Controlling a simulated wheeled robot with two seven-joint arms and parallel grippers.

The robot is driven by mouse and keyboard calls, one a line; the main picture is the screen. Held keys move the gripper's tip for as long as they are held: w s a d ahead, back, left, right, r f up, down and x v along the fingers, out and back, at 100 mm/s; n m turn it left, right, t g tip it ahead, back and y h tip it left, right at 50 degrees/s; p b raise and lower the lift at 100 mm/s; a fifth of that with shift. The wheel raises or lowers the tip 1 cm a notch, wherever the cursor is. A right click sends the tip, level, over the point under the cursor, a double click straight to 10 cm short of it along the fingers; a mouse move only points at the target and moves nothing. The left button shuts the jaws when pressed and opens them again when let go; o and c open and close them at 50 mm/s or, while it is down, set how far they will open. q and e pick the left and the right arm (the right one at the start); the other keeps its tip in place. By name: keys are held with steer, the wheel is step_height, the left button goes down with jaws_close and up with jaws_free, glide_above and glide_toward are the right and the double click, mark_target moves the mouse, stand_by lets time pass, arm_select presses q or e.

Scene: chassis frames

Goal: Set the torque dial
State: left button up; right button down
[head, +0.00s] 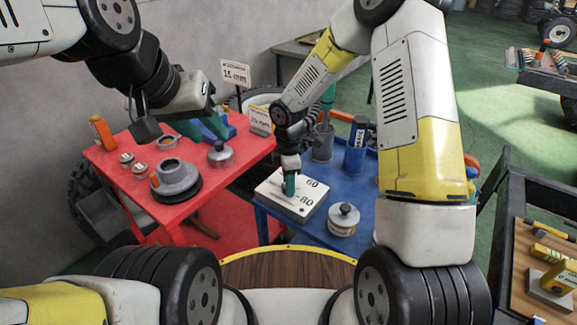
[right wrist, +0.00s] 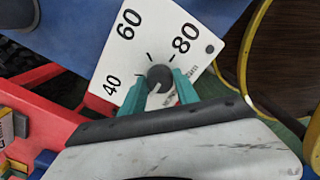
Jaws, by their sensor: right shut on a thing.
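The torque dial is a white box (head: 312,206) on the blue table. Its face (right wrist: 196,28) in the right wrist view carries the numbers 40, 60 and 80 with short black ticks. A round grey knob (right wrist: 159,75) stands on the face, with a pale mark on its lower side. My right gripper (head: 289,186) comes down on the box from above. Its teal fingers (right wrist: 158,92) are shut on the knob, one on each side, partly hiding it and the lower face.
The red table (head: 225,170) holds a grey round part (head: 175,178), a lidded pot (head: 220,155) and small jars. A sign (head: 235,73) stands behind it.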

steer(key=c, duration=0.9)
jaws_free()
steer(key=shift+r, duration=3.9)
steer(key=shift+r, duration=0.1)
steer(key=s+d+r+m+t, duration=0.1)
steer(key=s+d+r+m, duration=0.25)
steer(key=r, duration=0.35)
steer(key=s+d+r+m+t, duration=0.1)
steer(key=s+d+r+m, duration=0.2)
steer(key=d+r+m, duration=0.35)
steer(key=s+d+r+m+t, duration=0.1)
steer(key=s+r+m, duration=0.2)
steer(key=s, duration=0.1)
steer(key=s+d+r+m+t+y, duration=0.1)
steer(key=s+r+m, duration=0.2)
steer(key=s, duration=0.2)
steer(key=s+d+r+m+t+y, duration=0.1)
steer(key=s+d+r+m+t, duration=0.1)
steer(key=s+r+m, duration=0.1)
steer(key=shift+s+r, duration=0.3)
steer(key=shift+s, duration=0.35)
